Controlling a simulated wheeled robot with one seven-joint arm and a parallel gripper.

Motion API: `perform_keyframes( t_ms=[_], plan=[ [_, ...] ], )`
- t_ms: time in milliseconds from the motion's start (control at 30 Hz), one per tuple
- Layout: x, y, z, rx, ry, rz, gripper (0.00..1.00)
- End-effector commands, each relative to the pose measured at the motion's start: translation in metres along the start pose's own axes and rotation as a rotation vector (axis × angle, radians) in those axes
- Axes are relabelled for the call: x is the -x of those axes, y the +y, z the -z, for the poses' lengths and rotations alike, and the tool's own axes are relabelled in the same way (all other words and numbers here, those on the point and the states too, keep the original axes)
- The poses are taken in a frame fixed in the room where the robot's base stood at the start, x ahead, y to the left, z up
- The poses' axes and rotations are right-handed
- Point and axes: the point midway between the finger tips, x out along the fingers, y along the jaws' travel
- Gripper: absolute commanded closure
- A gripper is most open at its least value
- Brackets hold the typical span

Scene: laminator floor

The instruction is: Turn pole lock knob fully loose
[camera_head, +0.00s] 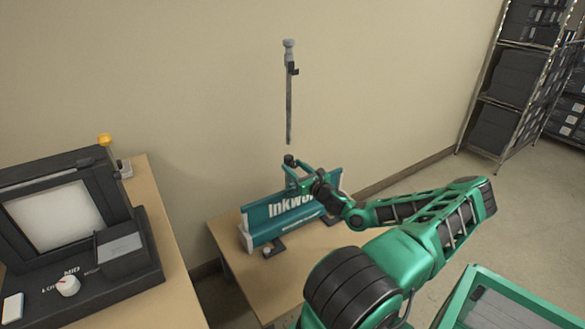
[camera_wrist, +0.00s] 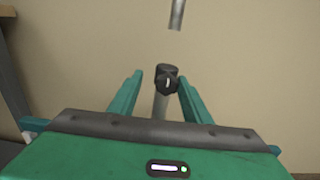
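The pole lock knob (camera_wrist: 168,83) is a small dark knob with a white mark, on the collar at the top of a short grey lower pole (camera_wrist: 160,105). In the wrist view it stands between my gripper's (camera_wrist: 160,80) two green fingers, with a gap on each side. My gripper is open and holds nothing. In the head view the dark collar (camera_head: 289,160) shows just beyond my gripper (camera_head: 292,173), above the banner base. The fingers partly hide the lower pole there. The thin upper pole (camera_head: 289,105) hangs upright above the collar, with a small gap between them.
The teal Inkwell banner stand (camera_head: 262,225) rests on a wooden table (camera_head: 232,258) near the wall. A black laminator-like machine (camera_head: 140,265) with a dial stands on another table at left. Shelving (camera_head: 515,75) with dark boxes is at the far right. The floor between is clear.

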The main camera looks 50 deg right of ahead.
Motion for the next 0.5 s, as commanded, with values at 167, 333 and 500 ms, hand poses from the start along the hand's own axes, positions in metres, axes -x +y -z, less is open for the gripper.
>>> perform_keyframes(
  t_ms=[167, 333, 500],
  plan=[
    [0.004, -0.014, 0.0, 0.002, 0.0, 0.017, 0.57],
    [0.007, -0.022, 0.0, 0.001, 0.0, 0.026, 0.71],
    [0.008, -0.024, 0.0, 0.001, 0.0, 0.028, 0.96]
  ],
)
